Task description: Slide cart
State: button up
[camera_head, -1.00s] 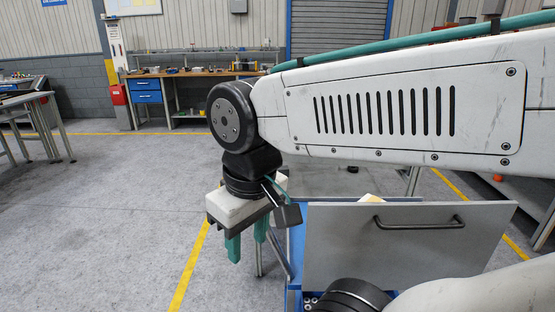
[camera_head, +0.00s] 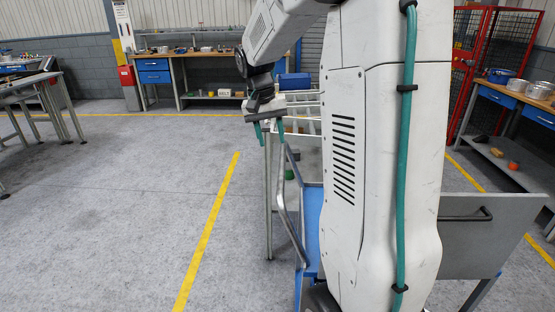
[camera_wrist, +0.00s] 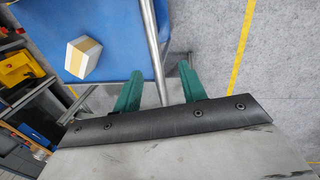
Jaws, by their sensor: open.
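The cart has a blue frame and shelf (camera_head: 312,215) and a bent bare-metal rail (camera_head: 282,195) on its left side. My gripper (camera_head: 269,133) points down with its green fingers apart, near the far end of the cart. In the wrist view the fingers of my gripper (camera_wrist: 158,90) are open, and a metal bar (camera_wrist: 151,40) runs between them in the picture. I cannot tell whether the bar is within finger depth or below. A blue surface (camera_wrist: 110,12) lies under it. My arm hides much of the cart in the head view.
A grey panel with a black handle (camera_head: 490,240) stands at right. A white and yellow box (camera_wrist: 83,57) rests on the blue surface. Workbenches stand at the back (camera_head: 200,54) and right (camera_head: 525,101). The floor left of the cart is clear.

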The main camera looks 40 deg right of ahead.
aim_at(281, 162)
jog(key=shift+m, duration=0.4)
jog(key=d+f, duration=0.1)
jog(key=f, duration=0.2)
jog(key=d+f, duration=0.1)
jog(key=f, duration=0.2)
jog(key=d+f, duration=0.2)
jog(key=f, duration=0.1)
jog(key=shift+d+f, duration=0.1)
jog(key=shift+f, duration=0.1)
grip_shut()
